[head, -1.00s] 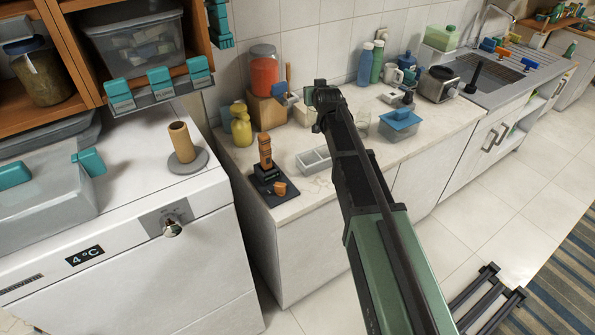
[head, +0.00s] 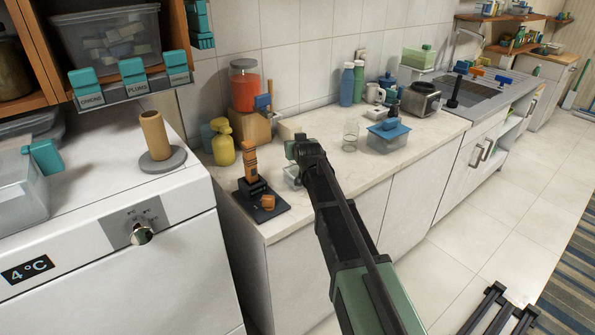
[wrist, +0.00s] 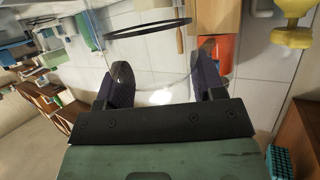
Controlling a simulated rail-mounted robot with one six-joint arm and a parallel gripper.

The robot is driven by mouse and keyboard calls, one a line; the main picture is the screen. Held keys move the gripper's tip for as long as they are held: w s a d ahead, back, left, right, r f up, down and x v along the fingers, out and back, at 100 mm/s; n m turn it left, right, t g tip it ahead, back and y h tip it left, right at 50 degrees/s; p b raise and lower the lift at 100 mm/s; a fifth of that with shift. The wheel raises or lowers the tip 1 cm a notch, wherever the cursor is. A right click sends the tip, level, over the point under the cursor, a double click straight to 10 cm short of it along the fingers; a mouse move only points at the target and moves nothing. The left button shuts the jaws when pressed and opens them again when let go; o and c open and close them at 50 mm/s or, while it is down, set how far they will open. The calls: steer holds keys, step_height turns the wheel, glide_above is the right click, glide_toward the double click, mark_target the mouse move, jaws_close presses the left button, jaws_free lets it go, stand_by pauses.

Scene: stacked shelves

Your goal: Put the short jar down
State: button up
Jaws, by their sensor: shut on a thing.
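My gripper (wrist: 164,78) is shut on a clear glass jar (wrist: 155,62) in the wrist view. The jar is see-through, with a dark ring (wrist: 148,34) around one end, and sits between the two dark fingertips. In the head view my gripper (head: 303,148) is over the left part of the pale counter (head: 335,160).
A black stand with an orange handle (head: 250,163) is left of my gripper. A light tray (head: 292,178) is partly hidden by it. A clear glass (head: 350,136) and blue-lidded box (head: 388,137) stand right.

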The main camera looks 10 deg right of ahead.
step_height(320, 180, down, 4)
steer(key=b, duration=0.4)
steer(key=shift+f, duration=0.25)
steer(key=shift+r, duration=0.3)
steer(key=shift+f+b, duration=0.3)
steer(key=o, duration=1.3)
steer(key=shift+r, duration=0.15)
steer(key=shift+c, duration=0.2)
